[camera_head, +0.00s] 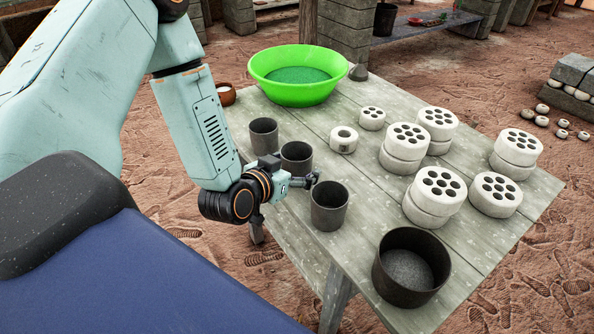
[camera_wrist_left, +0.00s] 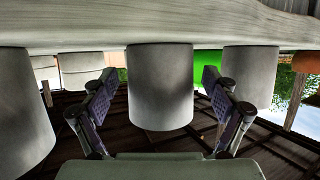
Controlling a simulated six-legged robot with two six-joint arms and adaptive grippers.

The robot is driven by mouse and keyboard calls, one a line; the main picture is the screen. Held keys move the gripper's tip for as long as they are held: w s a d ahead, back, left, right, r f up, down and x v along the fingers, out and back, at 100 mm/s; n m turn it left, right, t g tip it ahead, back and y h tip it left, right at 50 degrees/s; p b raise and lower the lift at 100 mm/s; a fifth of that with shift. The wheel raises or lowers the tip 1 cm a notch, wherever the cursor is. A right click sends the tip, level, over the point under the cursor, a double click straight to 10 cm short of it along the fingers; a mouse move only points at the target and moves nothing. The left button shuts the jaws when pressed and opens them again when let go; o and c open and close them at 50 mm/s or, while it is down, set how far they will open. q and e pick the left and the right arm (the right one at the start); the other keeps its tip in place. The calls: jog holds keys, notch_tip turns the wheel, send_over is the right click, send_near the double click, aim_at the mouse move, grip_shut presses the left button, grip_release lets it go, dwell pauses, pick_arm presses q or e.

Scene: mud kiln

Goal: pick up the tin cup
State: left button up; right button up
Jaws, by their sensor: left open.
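Three dark grey metal cups stand upright in a row along the table's near left edge: a far cup (camera_head: 263,132), a middle cup (camera_head: 298,152) and a near cup (camera_head: 328,208). My left gripper (camera_head: 301,182) is open at the table edge, close beside the middle and near cups, and hides part of the middle one. In the left wrist view, which is upside down, one cup (camera_wrist_left: 160,85) stands centred in front of the open, empty fingers. Whether they touch it is unclear. My right gripper is out of view.
The wooden table (camera_head: 370,180) also bears a green basin (camera_head: 300,92), a wide dark pot (camera_head: 411,290) and several pale perforated blocks (camera_head: 432,200). A small brown bowl (camera_head: 227,96) sits left of the basin. Bare planks lie between the cups and blocks.

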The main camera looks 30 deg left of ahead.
pick_arm(q)
jog(key=shift+w+f, duration=0.2)
jog(key=shift+w, duration=0.4)
jog(key=c, duration=1.4)
